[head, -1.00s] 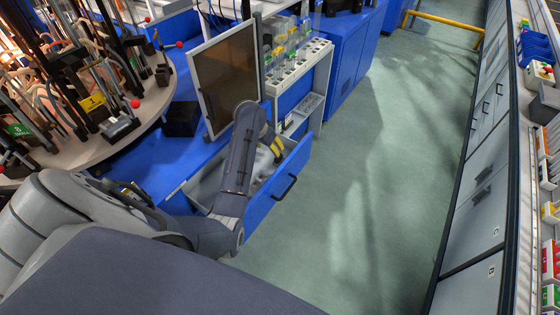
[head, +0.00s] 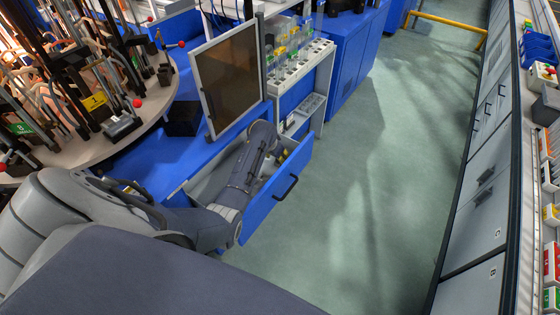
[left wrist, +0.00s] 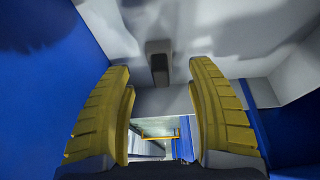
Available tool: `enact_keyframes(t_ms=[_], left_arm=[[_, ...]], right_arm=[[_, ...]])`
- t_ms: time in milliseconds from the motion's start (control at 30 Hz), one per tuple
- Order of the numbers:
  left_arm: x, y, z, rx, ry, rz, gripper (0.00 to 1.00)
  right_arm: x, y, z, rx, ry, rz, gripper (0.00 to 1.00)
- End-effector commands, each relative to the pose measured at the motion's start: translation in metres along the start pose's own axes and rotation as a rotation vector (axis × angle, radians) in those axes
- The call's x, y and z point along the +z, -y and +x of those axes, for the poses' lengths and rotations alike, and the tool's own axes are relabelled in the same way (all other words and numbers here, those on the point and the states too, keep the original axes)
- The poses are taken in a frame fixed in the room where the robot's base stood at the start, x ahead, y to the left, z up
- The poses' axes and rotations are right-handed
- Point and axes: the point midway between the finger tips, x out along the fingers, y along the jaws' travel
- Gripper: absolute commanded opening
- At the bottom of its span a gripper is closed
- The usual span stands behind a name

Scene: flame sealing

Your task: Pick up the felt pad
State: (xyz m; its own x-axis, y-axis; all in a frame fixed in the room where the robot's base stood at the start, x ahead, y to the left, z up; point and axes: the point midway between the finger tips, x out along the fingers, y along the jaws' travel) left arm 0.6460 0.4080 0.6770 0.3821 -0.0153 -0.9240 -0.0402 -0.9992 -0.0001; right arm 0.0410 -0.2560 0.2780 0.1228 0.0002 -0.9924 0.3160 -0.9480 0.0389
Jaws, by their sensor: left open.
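A small dark grey block (left wrist: 159,64), which looks like the felt pad, lies against the pale inside of the drawer in the left wrist view. My left gripper (left wrist: 160,68) is open, with its two yellow fingers on either side of the block in the picture. Nothing is held between them, and I cannot tell the distance to the block. In the head view my left arm reaches into the open blue drawer (head: 278,200) and hides most of its inside, including the pad. My right gripper is not in view.
A rack of bottles (head: 300,68) is at the back. A round table with stands and clamps (head: 100,145) is on the left. The green floor (head: 370,200) right of the drawer is clear.

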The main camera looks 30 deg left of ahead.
Motion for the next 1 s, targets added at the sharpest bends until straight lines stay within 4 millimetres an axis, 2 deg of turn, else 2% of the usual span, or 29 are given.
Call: enact_keyframes(t_ms=[500, 900, 1000], left_arm=[[-0.002, 0.0, 0.045, 0.001, 0.001, 0.001, 0.57], [-0.002, 0.0, 0.05, 0.0, 0.0, 0.001, 0.59], [-0.002, 0.0, 0.05, 0.0, 0.0, 0.001, 0.47]], right_arm=[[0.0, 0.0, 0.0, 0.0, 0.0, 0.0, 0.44], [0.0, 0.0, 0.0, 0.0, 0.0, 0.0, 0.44], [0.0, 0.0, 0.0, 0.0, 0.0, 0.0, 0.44]])
